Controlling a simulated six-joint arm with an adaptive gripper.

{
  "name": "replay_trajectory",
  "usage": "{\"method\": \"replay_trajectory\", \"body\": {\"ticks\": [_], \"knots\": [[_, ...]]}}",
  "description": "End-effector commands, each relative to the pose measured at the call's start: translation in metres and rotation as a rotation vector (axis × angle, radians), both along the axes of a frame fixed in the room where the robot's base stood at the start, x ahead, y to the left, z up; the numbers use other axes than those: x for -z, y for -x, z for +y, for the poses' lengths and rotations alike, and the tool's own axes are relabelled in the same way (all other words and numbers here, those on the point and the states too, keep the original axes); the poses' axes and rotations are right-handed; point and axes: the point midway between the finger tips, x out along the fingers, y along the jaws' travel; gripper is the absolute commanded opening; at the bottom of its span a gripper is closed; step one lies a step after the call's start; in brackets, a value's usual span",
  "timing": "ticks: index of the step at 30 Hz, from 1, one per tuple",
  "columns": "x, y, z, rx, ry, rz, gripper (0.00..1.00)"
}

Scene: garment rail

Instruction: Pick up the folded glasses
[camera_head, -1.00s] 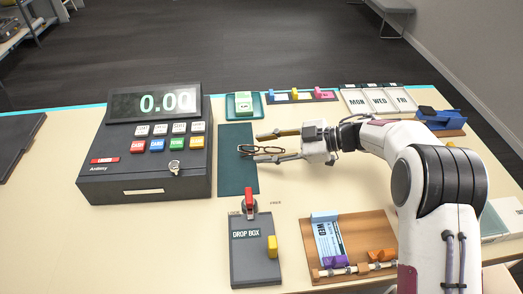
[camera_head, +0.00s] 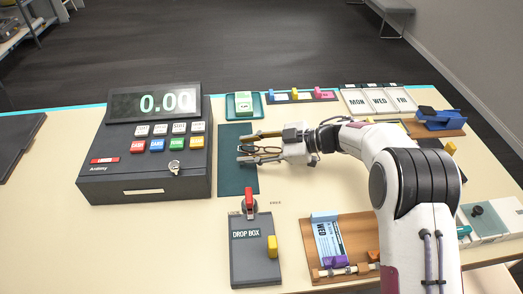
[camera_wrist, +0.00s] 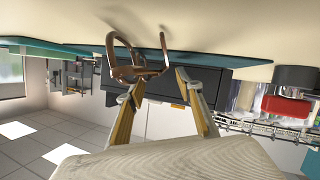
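The folded glasses (camera_head: 254,150) lie on the dark green mat (camera_head: 237,184) right of the cash register. They have thin brown frames, seen close in the wrist view (camera_wrist: 139,72). My gripper (camera_head: 241,148) reaches in from the right, low over the mat. Its two fingers are apart, one on each side of the glasses. In the wrist view the fingertips (camera_wrist: 155,88) sit near the lower part of the frames with a gap between them. Whether either finger touches the glasses cannot be told.
The cash register (camera_head: 146,172) stands close left of the mat. A teal tray (camera_head: 230,113) with a green-white block lies behind. The drop box (camera_head: 248,255) with its red lever (camera_head: 249,202) is in front. A wooden board (camera_head: 352,240) lies front right. The counter between is clear.

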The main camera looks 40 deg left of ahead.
Motion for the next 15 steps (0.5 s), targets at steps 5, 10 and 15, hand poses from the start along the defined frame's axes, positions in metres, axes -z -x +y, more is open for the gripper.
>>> {"method": "replay_trajectory", "body": {"ticks": [5, 10, 15], "knots": [[0.007, 0.008, 0.015, -0.002, 0.001, 0.000, 0.36], [0.009, 0.010, 0.019, 0.000, 0.000, 0.000, 0.36], [0.009, 0.010, 0.019, 0.000, 0.000, 0.000, 0.36]]}}
